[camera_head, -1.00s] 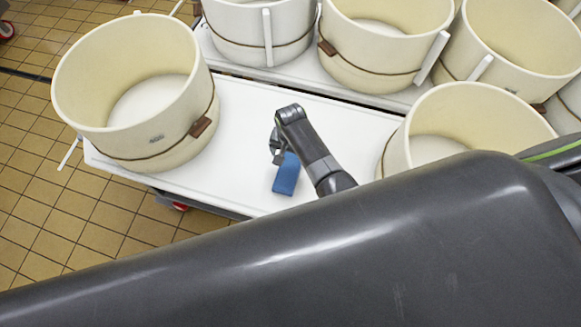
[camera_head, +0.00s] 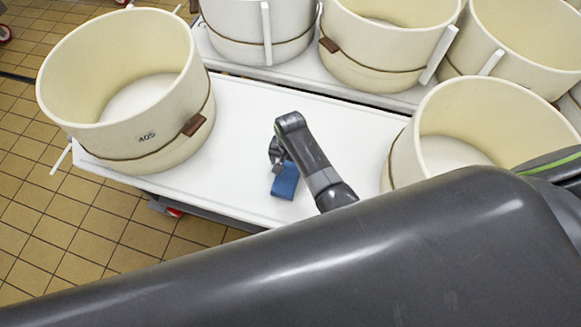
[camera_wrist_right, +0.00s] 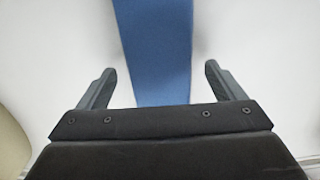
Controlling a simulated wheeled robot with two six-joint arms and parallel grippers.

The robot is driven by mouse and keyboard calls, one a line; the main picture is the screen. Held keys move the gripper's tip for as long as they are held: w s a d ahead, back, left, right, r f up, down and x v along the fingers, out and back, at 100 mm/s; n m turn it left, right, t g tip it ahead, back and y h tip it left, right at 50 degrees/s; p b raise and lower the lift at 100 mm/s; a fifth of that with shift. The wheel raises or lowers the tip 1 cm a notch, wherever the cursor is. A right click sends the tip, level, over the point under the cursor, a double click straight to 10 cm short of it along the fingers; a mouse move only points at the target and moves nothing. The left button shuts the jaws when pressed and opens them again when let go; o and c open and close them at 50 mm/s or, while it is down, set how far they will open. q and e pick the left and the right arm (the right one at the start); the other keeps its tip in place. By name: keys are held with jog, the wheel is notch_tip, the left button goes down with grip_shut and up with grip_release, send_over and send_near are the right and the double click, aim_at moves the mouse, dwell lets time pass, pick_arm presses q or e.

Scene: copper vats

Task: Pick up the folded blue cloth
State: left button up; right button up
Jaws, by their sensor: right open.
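The folded blue cloth (camera_head: 285,183) lies on the white table between the cream vats. My right gripper (camera_head: 276,163) is over the far end of the cloth and hides part of it in the head view. In the right wrist view the cloth (camera_wrist_right: 157,50) runs as a blue strip between the two fingers of the open gripper (camera_wrist_right: 158,80). White surface shows between the cloth and each finger, so neither finger appears to touch it. My left gripper is not in view.
A large cream vat (camera_head: 130,90) stands on the left of the white table (camera_head: 240,120). Another vat (camera_head: 465,130) stands close on the right. Several more vats line the back. The table's front edge borders a tiled floor (camera_head: 100,230).

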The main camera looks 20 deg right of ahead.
jog(key=c, duration=1.2)
jog(key=shift+r, duration=0.2)
